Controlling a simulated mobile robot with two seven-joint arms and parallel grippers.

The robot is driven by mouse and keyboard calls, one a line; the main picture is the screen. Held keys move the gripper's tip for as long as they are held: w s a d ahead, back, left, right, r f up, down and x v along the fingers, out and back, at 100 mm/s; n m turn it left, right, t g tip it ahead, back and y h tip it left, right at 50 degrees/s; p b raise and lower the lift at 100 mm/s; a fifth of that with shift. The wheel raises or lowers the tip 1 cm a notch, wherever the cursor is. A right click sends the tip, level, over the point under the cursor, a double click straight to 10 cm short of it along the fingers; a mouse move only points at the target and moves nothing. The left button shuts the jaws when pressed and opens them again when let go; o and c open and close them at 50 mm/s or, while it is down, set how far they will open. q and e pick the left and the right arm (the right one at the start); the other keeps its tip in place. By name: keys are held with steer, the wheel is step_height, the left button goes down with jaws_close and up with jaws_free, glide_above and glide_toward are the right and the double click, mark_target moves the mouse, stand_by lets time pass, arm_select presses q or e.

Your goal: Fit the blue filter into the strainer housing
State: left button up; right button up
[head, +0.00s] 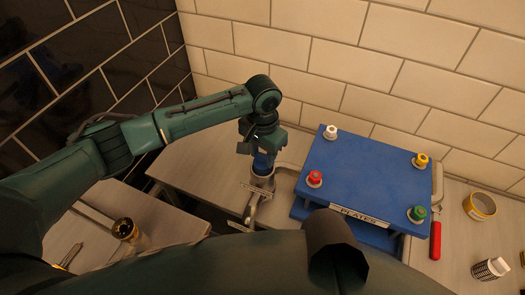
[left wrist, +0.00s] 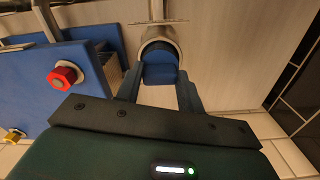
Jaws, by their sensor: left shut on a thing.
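My left gripper (head: 262,158) points down over the strainer housing (head: 262,182), a metal cup with pipework on the bench. It is shut on the blue filter (head: 263,165). In the left wrist view the filter (left wrist: 160,72) sits between the two fingers, with the housing's round metal rim (left wrist: 160,38) around or just behind its far end. The filter's lower end is at the housing's mouth; how deep it sits I cannot tell. The fingers partly hide the filter. My right gripper is not in view.
A blue stand marked PLATES (head: 362,185), with white, yellow, red and green knobs, stands close to the right of the housing.

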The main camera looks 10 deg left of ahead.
arm_select(q)
steer(key=shift+f+b, duration=0.4)
steer(key=shift+f, duration=0.65)
steer(key=o, duration=1.2)
steer(key=shift+c, duration=0.2)
step_height(320, 180, up, 3)
steer(key=p, duration=0.3)
step_height(320, 180, up, 2)
